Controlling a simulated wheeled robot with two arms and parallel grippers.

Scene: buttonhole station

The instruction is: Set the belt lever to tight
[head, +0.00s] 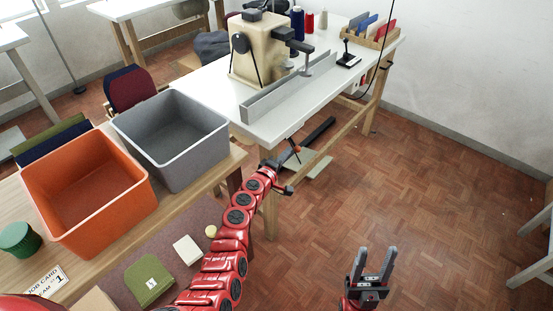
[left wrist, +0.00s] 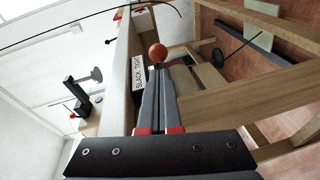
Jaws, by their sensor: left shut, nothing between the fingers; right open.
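The belt lever's orange ball knob (left wrist: 158,53) shows in the left wrist view, just beyond my left fingertips. Its shaft is hidden by the fingers. A white label (left wrist: 140,84) reading SLACK and TIGHT is beside it on the table's side, and the knob appears nearer the TIGHT end. I cannot tell the exact lever setting. My left gripper (left wrist: 155,72) is shut and empty, close to the knob; contact is unclear. In the head view the knob (head: 297,149) is small at the table's front edge. My right gripper (head: 376,252) is open and empty over the floor.
The white table (head: 220,88) carries a beige machine (head: 262,48) and a grey fence (head: 290,88). A grey bin (head: 172,145) and an orange bin (head: 62,215) stand on the wooden bench at left. Wooden legs are near the lever.

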